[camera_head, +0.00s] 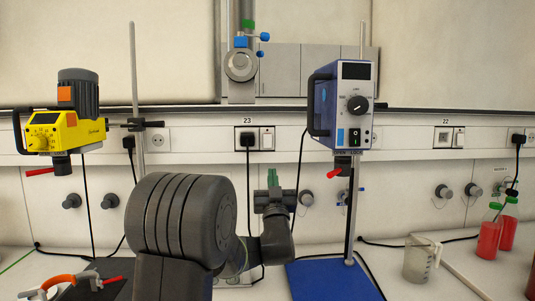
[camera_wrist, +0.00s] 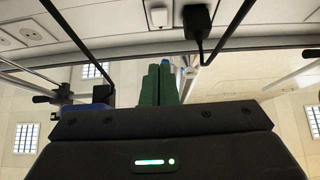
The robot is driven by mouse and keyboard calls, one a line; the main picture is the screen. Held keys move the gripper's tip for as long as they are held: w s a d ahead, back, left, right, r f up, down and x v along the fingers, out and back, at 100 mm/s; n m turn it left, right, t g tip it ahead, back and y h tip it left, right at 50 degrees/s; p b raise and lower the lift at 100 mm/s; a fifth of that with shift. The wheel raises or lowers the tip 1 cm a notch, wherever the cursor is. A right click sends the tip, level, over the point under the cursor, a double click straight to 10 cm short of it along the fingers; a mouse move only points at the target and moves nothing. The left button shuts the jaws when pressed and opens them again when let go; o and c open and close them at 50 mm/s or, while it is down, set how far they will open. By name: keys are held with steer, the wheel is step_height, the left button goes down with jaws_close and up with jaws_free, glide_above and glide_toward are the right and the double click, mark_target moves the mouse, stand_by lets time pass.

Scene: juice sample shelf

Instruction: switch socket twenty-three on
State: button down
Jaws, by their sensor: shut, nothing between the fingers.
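Socket twenty-three (camera_head: 247,131) is on the wall rail under the label 23, with a black plug and cord in it. Its white rocker switch (camera_head: 267,138) is just right of the plug; its position is too small to tell. In the wrist view, which looks upside down, a black plug (camera_wrist: 197,17) and a small white switch (camera_wrist: 158,17) show at the top. My gripper (camera_head: 273,178) is below the socket and switch in the head view, green fingers shut and empty, pointing up. The fingers also show in the wrist view (camera_wrist: 160,80), apart from the switch.
A blue stirrer (camera_head: 343,105) on a stand with a blue base (camera_head: 330,281) is close right of my gripper. A yellow stirrer (camera_head: 62,132) hangs at left. Socket 22 (camera_head: 443,137), a beaker (camera_head: 421,258) and red bottles (camera_head: 489,238) are at right. Cords hang along the wall.

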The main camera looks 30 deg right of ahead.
mark_target(268, 144)
steer(key=p+x, duration=0.1)
steer(key=x, duration=0.3)
steer(key=f+p+x, duration=0.1)
steer(key=p+x, duration=0.1)
steer(key=x, duration=0.2)
steer(key=w+p+x, duration=0.1)
steer(key=x, duration=0.3)
steer(key=shift+d+f, duration=0.25)
steer(key=shift+w+d+f+p, duration=0.15)
steer(key=shift+w+d+p, duration=0.15)
steer(key=shift+w, duration=0.3)
steer(key=shift+f, duration=0.15)
steer(key=b, duration=0.2)
steer(key=shift+w+f+t+b, duration=0.2)
steer(key=shift+f+t+b, duration=0.1)
steer(key=shift+b, duration=0.05)
steer(key=shift+w+d+r, duration=0.1)
steer(key=shift+d+r, duration=0.05)
steer(key=shift+r, duration=0.15)
